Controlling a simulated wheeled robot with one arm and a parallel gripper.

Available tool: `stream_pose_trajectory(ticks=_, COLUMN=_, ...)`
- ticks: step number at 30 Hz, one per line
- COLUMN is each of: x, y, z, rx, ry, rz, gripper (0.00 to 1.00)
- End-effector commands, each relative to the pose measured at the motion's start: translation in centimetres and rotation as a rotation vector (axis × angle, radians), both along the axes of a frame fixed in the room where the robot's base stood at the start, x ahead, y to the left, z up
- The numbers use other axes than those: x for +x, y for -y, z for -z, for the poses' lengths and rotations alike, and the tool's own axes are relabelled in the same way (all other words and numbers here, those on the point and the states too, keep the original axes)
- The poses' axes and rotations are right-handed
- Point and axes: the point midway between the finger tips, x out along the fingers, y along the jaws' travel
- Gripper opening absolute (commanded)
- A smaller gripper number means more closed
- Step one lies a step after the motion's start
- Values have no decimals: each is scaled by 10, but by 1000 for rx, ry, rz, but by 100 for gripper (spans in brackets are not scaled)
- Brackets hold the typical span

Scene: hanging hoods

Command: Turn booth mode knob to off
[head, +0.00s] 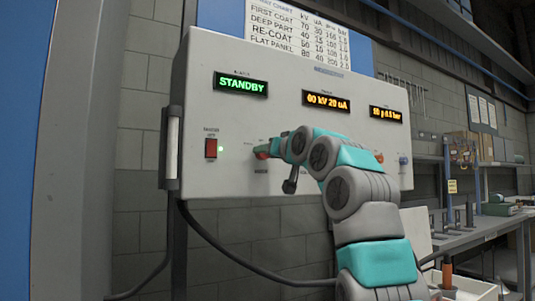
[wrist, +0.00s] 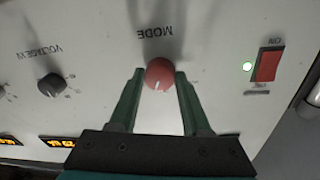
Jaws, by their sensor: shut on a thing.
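The booth mode knob (wrist: 159,73) is round and red, under the upside-down label MODE in the wrist view. A short white mark on it points down toward my palm in that view. My gripper (wrist: 160,76) is shut on the knob, one green finger on each side. In the head view the red knob (head: 261,155) shows partly beside my gripper, at the lower middle of the grey control panel (head: 200,110). The green display (head: 240,84) above reads STANDBY. The position labels around the knob are too small or hidden to read.
A red rocker switch (head: 211,148) with a lit green lamp is left of the knob. A dark voltage knob (wrist: 51,84) is on its other side. Two amber displays (head: 326,104) are to the right. A cluttered bench (head: 480,228) stands at the right; a black cable hangs below the panel.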

Motion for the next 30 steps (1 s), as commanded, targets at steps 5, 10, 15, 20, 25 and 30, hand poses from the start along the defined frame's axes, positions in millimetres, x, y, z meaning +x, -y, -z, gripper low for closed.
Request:
stream_pose_trajectory(ticks=5, x=0, y=0, z=0, rx=-30, ry=21, rz=1, gripper=0)
stream_pose_trajectory(ticks=10, x=0, y=1, z=-1, rx=-78, ry=56, rz=1, gripper=0)
stream_pose_trajectory(ticks=15, x=2, y=2, z=-1, rx=-174, ry=122, rz=2, gripper=0)
stream_pose_trajectory(ticks=20, x=0, y=2, z=-2, rx=-256, ry=177, rz=2, gripper=0)
stream_pose_trajectory(ticks=25, x=2, y=2, z=0, rx=-314, ry=213, rz=3, gripper=0)
stream_pose_trajectory(ticks=30, x=1, y=2, z=0, rx=-344, ry=235, rz=2, gripper=0)
